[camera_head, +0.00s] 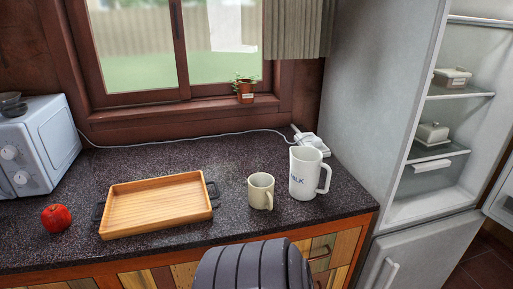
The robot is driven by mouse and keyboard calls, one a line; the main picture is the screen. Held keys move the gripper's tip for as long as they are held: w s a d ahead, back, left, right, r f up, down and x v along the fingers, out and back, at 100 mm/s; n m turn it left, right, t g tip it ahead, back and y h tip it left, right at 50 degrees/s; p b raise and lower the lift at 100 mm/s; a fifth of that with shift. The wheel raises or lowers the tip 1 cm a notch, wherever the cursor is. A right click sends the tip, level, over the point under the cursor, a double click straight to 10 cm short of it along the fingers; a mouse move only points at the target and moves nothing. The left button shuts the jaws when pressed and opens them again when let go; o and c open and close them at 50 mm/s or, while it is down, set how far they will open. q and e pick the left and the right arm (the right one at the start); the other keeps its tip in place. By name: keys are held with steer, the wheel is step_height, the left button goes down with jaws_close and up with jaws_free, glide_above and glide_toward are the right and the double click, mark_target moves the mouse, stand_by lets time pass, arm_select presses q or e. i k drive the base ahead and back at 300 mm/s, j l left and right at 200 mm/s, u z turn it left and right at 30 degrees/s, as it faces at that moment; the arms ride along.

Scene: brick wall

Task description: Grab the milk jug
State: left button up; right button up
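Neither my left gripper nor my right gripper shows in the head view. A dark grey ribbed part at the bottom centre covers some of the counter's front.
A wooden tray (158,204) with dark handles lies left of the mug. A red apple (56,218) and a white microwave (40,146) are at the left. A white device (311,142) with a cord sits behind the jug. An open fridge (433,190) stands at the right.

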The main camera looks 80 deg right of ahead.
mark_target(306, 164)
steer(key=z, duration=2.75)
